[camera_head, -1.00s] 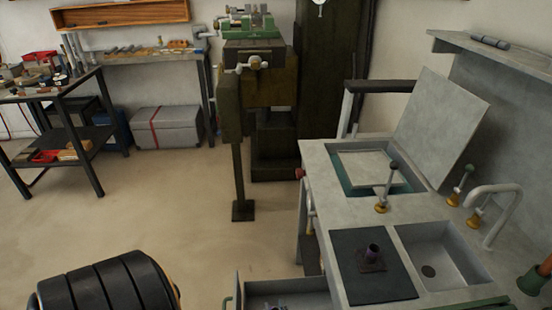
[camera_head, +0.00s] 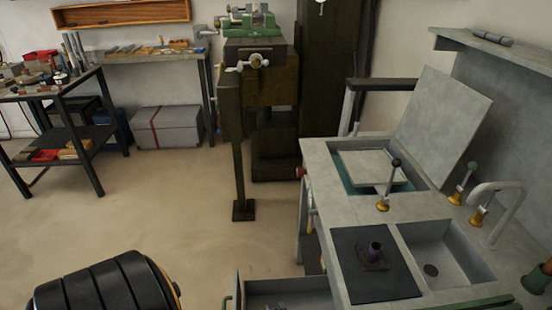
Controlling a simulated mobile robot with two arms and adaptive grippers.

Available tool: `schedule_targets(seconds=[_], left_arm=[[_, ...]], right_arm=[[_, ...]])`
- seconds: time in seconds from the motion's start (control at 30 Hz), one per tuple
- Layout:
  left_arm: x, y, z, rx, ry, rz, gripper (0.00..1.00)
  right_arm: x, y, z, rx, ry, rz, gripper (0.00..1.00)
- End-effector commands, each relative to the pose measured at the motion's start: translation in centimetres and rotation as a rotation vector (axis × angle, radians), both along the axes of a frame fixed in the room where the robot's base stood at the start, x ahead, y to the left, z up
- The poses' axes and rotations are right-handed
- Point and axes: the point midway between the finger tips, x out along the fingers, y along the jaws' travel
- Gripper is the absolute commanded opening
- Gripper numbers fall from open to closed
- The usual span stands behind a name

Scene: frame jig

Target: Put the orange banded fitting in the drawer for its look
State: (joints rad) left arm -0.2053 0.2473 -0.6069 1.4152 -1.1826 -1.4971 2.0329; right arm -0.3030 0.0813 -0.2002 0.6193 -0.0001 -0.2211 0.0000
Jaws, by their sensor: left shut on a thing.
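A dark mat (camera_head: 358,285) on the bench holds a small purple upright fitting (camera_head: 375,249) on a flat base. An open drawer (camera_head: 300,287) juts from the bench front at the bottom edge; a little purple shows inside, and most of its inside is cut off. A green flared piece (camera_head: 535,281) with an orange-brown end is cut by the right edge; I cannot tell whether it is the orange banded fitting. I see no other orange banded fitting. A black ribbed part at bottom left seems to be mine. No fingers of either gripper show.
The bench (camera_head: 345,165) has a sink (camera_head: 450,260) with a tap (camera_head: 500,200), a lidded recess and upright knobbed levers (camera_head: 390,180). A vise (camera_head: 250,25) on a stand is behind. A cluttered cart (camera_head: 75,100) stands left. The floor (camera_head: 170,215) between is clear.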

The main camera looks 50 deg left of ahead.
Motion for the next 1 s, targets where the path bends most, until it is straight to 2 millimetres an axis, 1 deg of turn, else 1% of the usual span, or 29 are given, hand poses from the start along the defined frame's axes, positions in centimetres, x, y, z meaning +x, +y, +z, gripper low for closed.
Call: schedule_targets(seconds=[0.23,0.37,0.4,0.47,0.5,0.8,0.87,1.0], left_arm=[[0.0,0.0,-0.8,0.0,-0.001,0.0,0.0],[0.0,0.0,-0.7,0.0,-0.001,0.0,0.0],[0.0,0.0,-0.7,0.0,0.0,0.0,0.33],[0.0,0.0,-0.7,0.0,0.0,0.0,0.45],[0.0,0.0,-0.7,0.0,0.0,0.0,0.48],[0.0,0.0,-0.5,0.0,0.0,0.0,0.48],[0.0,0.0,-0.2,0.001,-0.001,0.0,0.48],[0.0,0.0,1.2,0.001,0.0,0.0,0.48]], right_arm=[[0.1,0.2,-0.9,0.002,-0.002,0.0,0.49],[0.0,0.6,-0.8,0.007,0.0,-0.001,0.49],[0.0,0.6,-0.9,0.007,0.0,-0.001,0.49],[0.0,0.6,-0.9,0.007,0.0,0.0,0.49],[0.0,0.6,-0.8,0.007,-0.002,0.0,0.49],[0.1,0.5,-0.7,0.006,-0.002,-0.001,0.49],[0.1,0.4,-0.3,0.005,-0.002,-0.002,0.49],[0.6,-0.1,1.3,-0.001,-0.01,-0.003,0.49]])
